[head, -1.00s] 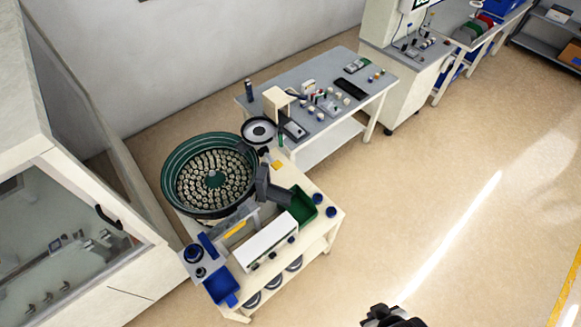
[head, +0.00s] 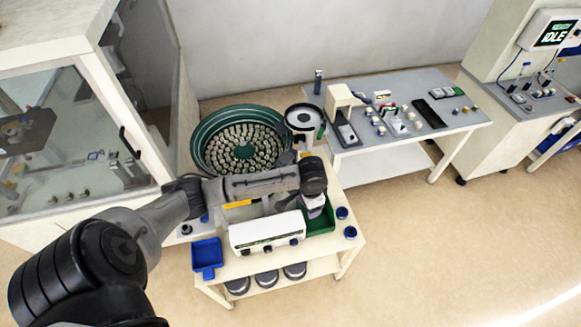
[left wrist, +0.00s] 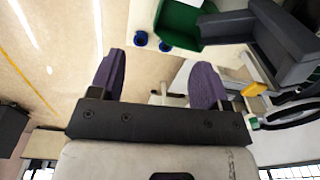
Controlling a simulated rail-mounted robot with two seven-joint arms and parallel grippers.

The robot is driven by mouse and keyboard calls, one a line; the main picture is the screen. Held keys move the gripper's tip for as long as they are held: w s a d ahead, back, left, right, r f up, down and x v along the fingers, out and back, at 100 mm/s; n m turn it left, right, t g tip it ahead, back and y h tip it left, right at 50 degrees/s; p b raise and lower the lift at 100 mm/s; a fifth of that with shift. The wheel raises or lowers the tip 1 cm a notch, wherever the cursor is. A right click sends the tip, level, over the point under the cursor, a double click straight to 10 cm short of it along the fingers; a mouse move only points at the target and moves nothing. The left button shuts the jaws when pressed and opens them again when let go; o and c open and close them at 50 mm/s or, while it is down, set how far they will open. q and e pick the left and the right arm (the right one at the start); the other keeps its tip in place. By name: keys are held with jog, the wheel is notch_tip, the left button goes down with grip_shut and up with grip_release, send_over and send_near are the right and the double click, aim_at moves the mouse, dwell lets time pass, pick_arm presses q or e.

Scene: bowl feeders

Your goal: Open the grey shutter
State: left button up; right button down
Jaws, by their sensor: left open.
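My left arm comes in from the left in the head view, and its gripper (head: 318,208) points down over the green tray (head: 322,226) at the feeder cart's right side. In the left wrist view the gripper (left wrist: 157,82) is open, with two purple fingers wide apart and nothing between them. A dark grey chute (left wrist: 288,45) stands to the right of the fingers there, with a flat grey plate (left wrist: 225,26) at its mouth, next to the green tray (left wrist: 178,20). This plate may be the grey shutter; I cannot tell for sure. In the head view my arm hides the chute.
The green bowl feeder (head: 203,132) is full of small parts. A white control box (head: 267,234), a blue bin (head: 207,256) and blue knobs (head: 342,213) are on the cart. A grey table (head: 455,95) with small items stands behind right. Floor at right is clear.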

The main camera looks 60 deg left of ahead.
pick_arm(q)
jog(key=w+a+r+n+b, duration=0.25)
jog(key=w+a, duration=0.25)
jog(key=a, duration=0.6)
jog(key=n+b, duration=0.4)
send_near(286, 156)
notch_tip(286, 156, down, 9)
jog(key=shift+w+f+b, duration=0.15)
jog(key=shift+f+b, duration=0.05)
jog(key=shift+b, duration=0.2)
pick_arm(e)
notch_tip(286, 156, down, 9)
jog(key=shift+s+a+f, duration=0.1)
pick_arm(q)
jog(key=shift+c, duration=0.2)
